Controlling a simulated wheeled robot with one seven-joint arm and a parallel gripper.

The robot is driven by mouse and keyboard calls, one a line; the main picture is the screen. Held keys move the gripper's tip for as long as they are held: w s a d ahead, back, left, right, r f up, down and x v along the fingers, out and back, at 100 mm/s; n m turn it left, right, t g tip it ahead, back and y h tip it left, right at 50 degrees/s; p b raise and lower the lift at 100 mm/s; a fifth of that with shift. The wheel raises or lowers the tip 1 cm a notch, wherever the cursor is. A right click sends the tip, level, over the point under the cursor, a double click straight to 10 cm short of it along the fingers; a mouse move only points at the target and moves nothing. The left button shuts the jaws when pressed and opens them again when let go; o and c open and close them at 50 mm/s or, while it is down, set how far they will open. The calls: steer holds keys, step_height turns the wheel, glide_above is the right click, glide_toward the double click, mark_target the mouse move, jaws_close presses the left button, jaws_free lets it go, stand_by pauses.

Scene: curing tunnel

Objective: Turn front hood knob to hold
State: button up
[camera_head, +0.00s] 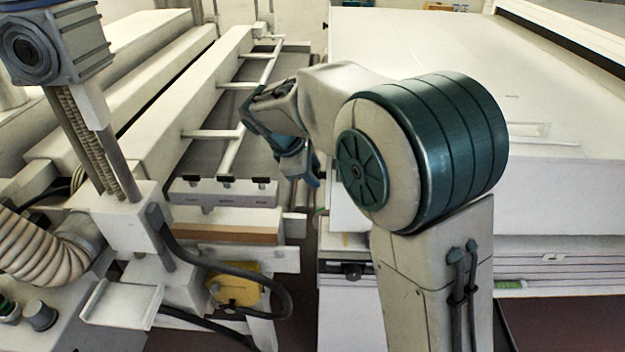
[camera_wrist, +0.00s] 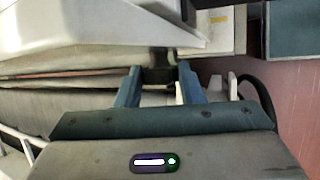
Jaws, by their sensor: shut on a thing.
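My gripper (camera_head: 312,180) reaches down beside the left side of the large white hood (camera_head: 440,60) in the head view. In the wrist view, the two blue fingers of my gripper (camera_wrist: 158,76) are shut on a dark knob (camera_wrist: 157,74) under the edge of the white hood (camera_wrist: 100,28). One finger is on each side of the knob. The knob's far side and any hold marking are hidden. In the head view my arm and fingers hide the knob, so its turned angle cannot be told.
A white frame with rails and a grey crossbar (camera_head: 222,193) stands close left of my gripper. A ribbed hose (camera_head: 40,245), a yellow box (camera_head: 235,284) and a black cable (camera_head: 285,295) are at lower left. A narrow floor gap separates frame and hood.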

steer(key=t+b, duration=0.2)
steer(key=b, duration=0.3)
steer(key=f+m+t+b, duration=0.1)
steer(key=t+b, duration=0.1)
steer(key=b, duration=0.3)
steer(key=s+t+b, duration=0.1)
steer(key=t+b, duration=0.1)
steer(key=b, duration=0.3)
steer(key=shift+f+h, duration=0.25)
steer(key=shift+h, duration=0.05)
steer(key=t+b, duration=0.1)
steer(key=b, duration=0.3)
steer(key=shift+r+m, duration=0.1)
steer(key=shift+m, duration=0.3)
steer(key=shift+r+t+b, duration=0.2)
steer(key=shift+t+b, duration=0.2)
steer(key=shift+b, duration=0.25)
steer(key=o, duration=1)
steer(key=shift+s+a, duration=0.1)
steer(key=p+v, duration=0.1)
steer(key=v, duration=1.2)
steer(key=shift+s+a+p, duration=0.25)
steer(key=shift+a+p, duration=0.05)
